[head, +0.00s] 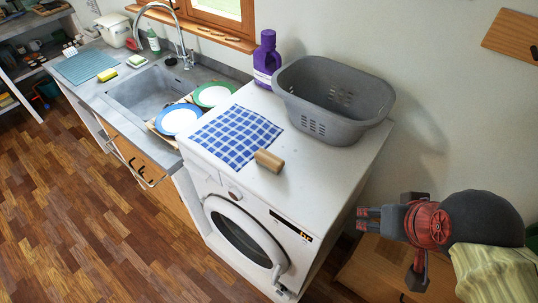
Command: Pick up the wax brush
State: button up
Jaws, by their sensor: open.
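What looks like the wax brush (268,160), a small tan wooden block, lies on the white top of the washing machine (320,190). It sits near the machine's front edge, at the lower right corner of a blue-and-white checked cloth. Its bristles cannot be made out. My gripper (362,219) is at the right, beyond the right side of the machine, pointing left. It is open, with nothing seen between its fingers, and well apart from the brush.
A grey laundry basket (335,125) and a purple bottle (266,62) stand at the back of the machine. The checked cloth (237,134) lies flat. Plates (178,119) sit on a rack by the sink (148,95). The machine top right of the brush is clear.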

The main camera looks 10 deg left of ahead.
aim_at(272, 163)
jog(key=j, duration=1)
jog(key=i+j, duration=0.1)
jog(key=j, duration=0.9)
jog(key=i+j, duration=0.4)
